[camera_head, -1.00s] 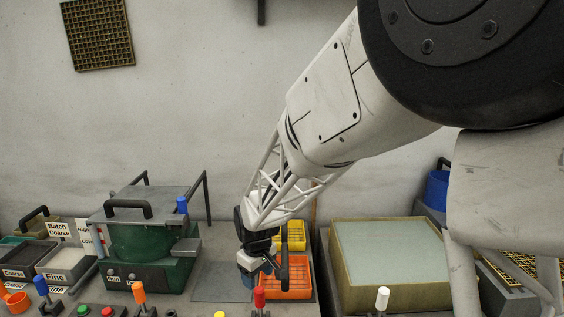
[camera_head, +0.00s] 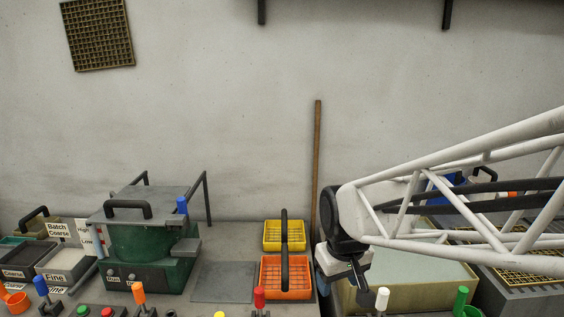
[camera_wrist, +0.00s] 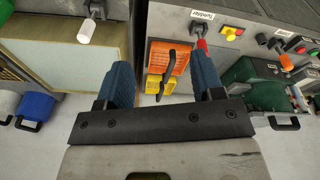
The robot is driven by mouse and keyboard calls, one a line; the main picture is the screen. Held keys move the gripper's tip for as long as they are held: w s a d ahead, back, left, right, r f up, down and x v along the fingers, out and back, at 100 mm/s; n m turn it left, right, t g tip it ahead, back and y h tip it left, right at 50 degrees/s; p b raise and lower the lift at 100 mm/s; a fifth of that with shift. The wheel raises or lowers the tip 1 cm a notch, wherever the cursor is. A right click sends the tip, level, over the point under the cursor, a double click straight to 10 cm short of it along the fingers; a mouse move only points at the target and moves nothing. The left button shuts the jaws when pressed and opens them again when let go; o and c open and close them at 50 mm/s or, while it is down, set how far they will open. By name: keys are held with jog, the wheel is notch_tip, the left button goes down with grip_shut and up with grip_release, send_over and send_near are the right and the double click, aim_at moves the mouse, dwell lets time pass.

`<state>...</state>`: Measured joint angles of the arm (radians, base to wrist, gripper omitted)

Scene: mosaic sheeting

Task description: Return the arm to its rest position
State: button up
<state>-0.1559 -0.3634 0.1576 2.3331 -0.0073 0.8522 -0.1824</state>
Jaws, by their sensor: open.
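My gripper (camera_wrist: 163,82) shows in the wrist view with its two blue fingers apart and nothing between them. In the head view its wrist end hangs at the right of the orange basket, over the left edge of the large box with the pale top; the fingertips are hard to make out there. The white lattice arm (camera_head: 470,205) reaches in from the right edge of the head view.
An orange basket (camera_head: 286,291) and a yellow basket (camera_head: 294,242) stand left of my gripper. The pale-topped box (camera_head: 440,289) lies under the arm. A green lidded machine (camera_head: 135,246), colored levers and a wooden pole (camera_head: 317,160) stand nearby.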

jog(key=s+d+r+m, duration=0.2)
jog(key=s+d+m, duration=0.2)
jog(key=s, duration=1)
jog(key=d, duration=0.3)
jog(key=shift+s+t, duration=0.15)
jog(key=shift+t, duration=0.25)
jog(key=shift+d, duration=0.1)
dwell(2.1)
